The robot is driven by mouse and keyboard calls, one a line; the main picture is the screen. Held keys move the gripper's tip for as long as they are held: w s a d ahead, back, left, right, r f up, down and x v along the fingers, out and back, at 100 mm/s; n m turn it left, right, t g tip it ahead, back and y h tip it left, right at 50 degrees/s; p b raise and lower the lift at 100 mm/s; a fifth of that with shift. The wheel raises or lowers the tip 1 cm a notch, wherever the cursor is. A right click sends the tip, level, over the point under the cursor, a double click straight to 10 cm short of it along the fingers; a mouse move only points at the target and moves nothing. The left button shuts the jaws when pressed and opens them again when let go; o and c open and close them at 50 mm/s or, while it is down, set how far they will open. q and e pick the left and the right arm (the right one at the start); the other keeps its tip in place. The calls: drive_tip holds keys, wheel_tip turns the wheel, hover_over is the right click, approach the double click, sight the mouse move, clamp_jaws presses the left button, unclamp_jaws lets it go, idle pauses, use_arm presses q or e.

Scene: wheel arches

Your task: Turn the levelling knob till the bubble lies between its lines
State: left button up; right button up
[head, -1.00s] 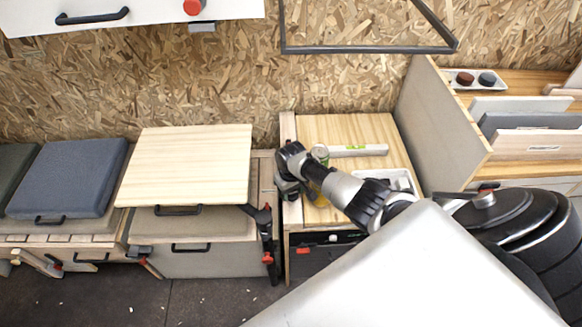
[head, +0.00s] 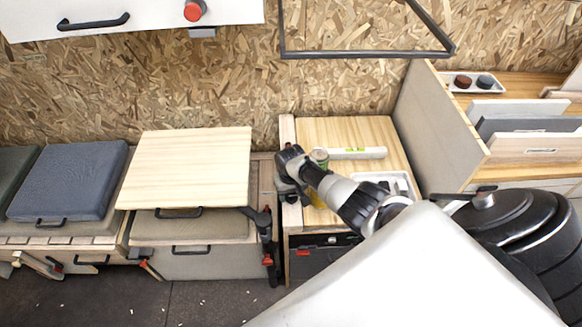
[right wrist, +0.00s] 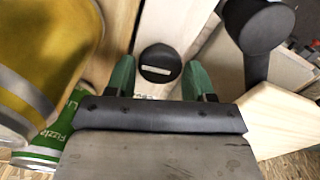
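My left gripper is not in view.
A green can (right wrist: 62,130) and a yellow object (right wrist: 45,55) stand close left of my right gripper in the wrist view. A black rounded post (right wrist: 258,30) is close on the right. The bench (head: 345,128) also holds a grey tray (head: 390,181).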

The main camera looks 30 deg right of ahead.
sight(291, 196)
drive_tip(key=shift+o, duration=1.3)
wheel_tip(291, 196, up, 11)
drive_tip(key=p, duration=0.2)
drive_tip(key=shift+s+a+f, duration=0.1)
drive_tip(key=shift+f, duration=0.05)
